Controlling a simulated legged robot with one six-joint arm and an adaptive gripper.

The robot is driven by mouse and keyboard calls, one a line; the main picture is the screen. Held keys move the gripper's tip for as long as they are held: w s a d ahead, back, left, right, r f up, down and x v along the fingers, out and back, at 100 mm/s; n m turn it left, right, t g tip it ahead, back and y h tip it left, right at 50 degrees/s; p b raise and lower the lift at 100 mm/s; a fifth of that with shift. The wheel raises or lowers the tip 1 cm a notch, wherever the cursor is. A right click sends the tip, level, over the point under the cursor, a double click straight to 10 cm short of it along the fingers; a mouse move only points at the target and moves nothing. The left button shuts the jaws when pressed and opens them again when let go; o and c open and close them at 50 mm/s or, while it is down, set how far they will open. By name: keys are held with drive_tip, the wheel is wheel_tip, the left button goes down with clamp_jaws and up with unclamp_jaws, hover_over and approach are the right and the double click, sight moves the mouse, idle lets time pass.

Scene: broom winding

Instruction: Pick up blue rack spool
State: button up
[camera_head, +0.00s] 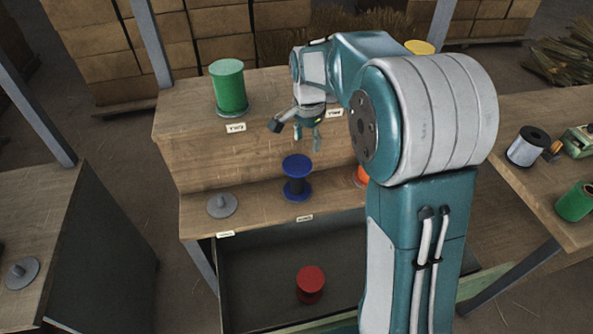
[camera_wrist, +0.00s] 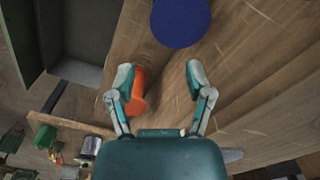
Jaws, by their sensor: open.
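The blue spool (camera_head: 297,178) stands upright on the lower shelf of the wooden rack. In the wrist view the blue spool (camera_wrist: 181,20) shows as a round blue flange at the top edge, partly cut off, beyond the fingertips. My gripper (camera_head: 303,133) is open and empty, above and slightly right of the blue spool, apart from it. In the wrist view my gripper's fingers (camera_wrist: 158,77) are spread wide with nothing between the tips. An orange spool (camera_wrist: 137,90) lies behind the left finger in that view, partly covered by it.
A green spool (camera_head: 229,87) stands on the upper shelf (camera_head: 190,118). An empty grey holder (camera_head: 222,205) sits left of the blue spool. A red spool (camera_head: 310,284) is in the dark bin (camera_head: 250,290) below. My arm hides the rack's right part. A side table (camera_head: 535,195) stands at right.

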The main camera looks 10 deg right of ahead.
sight(304, 170)
drive_tip(key=f, duration=1.1)
drive_tip(key=shift+a, duration=0.35)
clamp_jaws()
